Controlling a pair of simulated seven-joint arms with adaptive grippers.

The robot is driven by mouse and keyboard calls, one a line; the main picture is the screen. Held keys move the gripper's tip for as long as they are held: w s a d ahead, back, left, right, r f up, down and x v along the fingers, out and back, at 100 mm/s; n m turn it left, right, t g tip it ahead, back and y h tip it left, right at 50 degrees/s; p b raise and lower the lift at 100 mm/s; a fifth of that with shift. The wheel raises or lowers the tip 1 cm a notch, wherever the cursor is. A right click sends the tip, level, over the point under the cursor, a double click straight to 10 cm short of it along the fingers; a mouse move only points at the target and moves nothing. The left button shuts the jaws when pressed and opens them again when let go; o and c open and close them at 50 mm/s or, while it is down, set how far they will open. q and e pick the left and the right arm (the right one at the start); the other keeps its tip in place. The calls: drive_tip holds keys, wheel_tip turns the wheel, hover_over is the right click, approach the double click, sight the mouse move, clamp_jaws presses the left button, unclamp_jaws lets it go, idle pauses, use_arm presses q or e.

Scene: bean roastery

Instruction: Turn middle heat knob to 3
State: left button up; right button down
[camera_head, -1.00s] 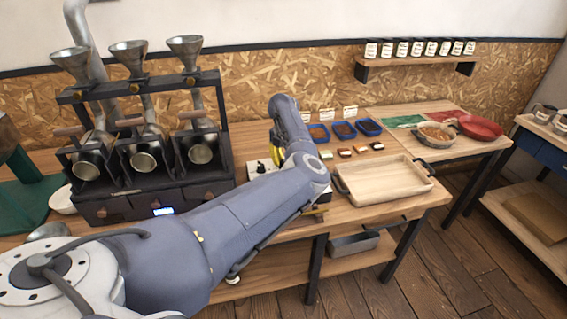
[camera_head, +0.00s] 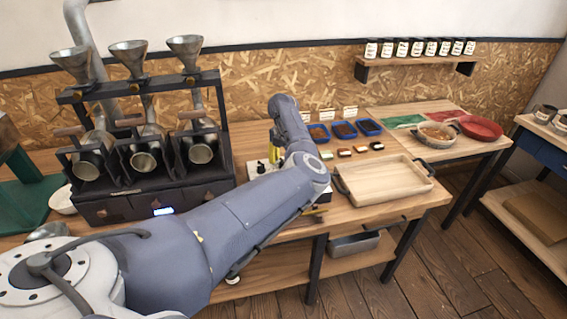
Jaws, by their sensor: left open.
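A three-barrel roaster (camera_head: 130,200) stands at the left, with a lit display on its front. A small pale box with dark knob-like tops (camera_head: 257,168) sits on the table to its right, partly behind my left arm. The knobs are too small and covered to read a setting or pick out the middle one. My left gripper (camera_head: 274,155) shows only as a yellow and dark bit beside the box, mostly hidden behind my wrist. It is open, and I cannot tell whether it touches a knob. My right gripper is out of view.
A wooden tray (camera_head: 343,187) lies right of my left arm. Blue bins (camera_head: 369,127) and small coloured blocks (camera_head: 345,152) lie behind it. A pan (camera_head: 438,141) and red bowl (camera_head: 481,128) are farther right. A jar shelf (camera_head: 415,59) hangs on the wall.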

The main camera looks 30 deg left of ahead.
use_arm(q)
wheel_tip(320, 180, up, 12)
idle(0.6)
